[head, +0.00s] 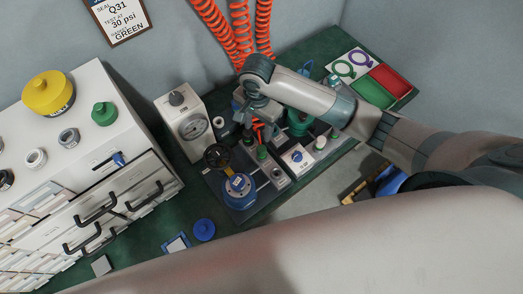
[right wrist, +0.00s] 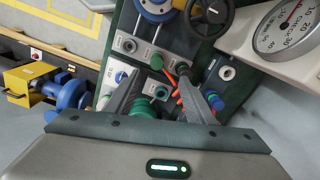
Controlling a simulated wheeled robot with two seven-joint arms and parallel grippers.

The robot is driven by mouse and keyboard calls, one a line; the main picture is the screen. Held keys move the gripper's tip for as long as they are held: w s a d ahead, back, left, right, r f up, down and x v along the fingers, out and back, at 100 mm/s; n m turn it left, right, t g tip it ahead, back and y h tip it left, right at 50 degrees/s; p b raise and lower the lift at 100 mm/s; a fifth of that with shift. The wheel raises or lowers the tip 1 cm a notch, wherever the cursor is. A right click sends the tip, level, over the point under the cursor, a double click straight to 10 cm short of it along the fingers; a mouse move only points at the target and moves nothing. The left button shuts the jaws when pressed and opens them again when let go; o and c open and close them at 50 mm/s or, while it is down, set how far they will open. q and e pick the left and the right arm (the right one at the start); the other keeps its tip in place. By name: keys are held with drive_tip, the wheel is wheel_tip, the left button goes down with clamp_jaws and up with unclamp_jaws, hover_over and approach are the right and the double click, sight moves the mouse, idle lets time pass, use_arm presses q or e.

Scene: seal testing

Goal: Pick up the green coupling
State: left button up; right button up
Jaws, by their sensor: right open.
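A small green cylindrical piece, which looks like the green coupling (head: 262,152), stands on the dark test station in the head view. It also shows in the right wrist view (right wrist: 157,62), just beyond and between my fingertips, apart from them. My right gripper (head: 252,117) is above the station; in the right wrist view (right wrist: 160,82) its two fingers are spread with nothing held. A teal-green ring fitting (right wrist: 162,92) lies nearer, between the fingers. An orange hose (right wrist: 173,79) shows beside the green piece. My left gripper is not in view.
A black handwheel (head: 217,156) and blue flanged valve (head: 239,190) stand at the station's front left. A gauge box (head: 188,122) is behind left. A larger green fitting (head: 300,122) stands to the right. A red and green tray (head: 388,80) lies far right; drawers (head: 95,205) stand left.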

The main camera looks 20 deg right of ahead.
drive_tip(key=p, duration=0.2)
hover_over(262, 149)
drive_tip(key=a, duration=0.1)
wheel_tip(262, 149, down, 10)
drive_tip(key=shift+w+r, duration=0.1)
drive_tip(key=shift+r, duration=0.05)
drive_tip(key=shift+d+f, duration=0.15)
drive_tip(key=shift+f, duration=0.15)
drive_tip(key=f, duration=0.2)
drive_tip(key=f+p, duration=0.1)
drive_tip(key=shift+d+f+p, duration=0.3)
drive_tip(key=shift+d+f, duration=0.05)
drive_tip(key=shift+d, duration=0.05)
drive_tip(key=shift+f, duration=0.45)
drive_tip(key=c, duration=1.2)
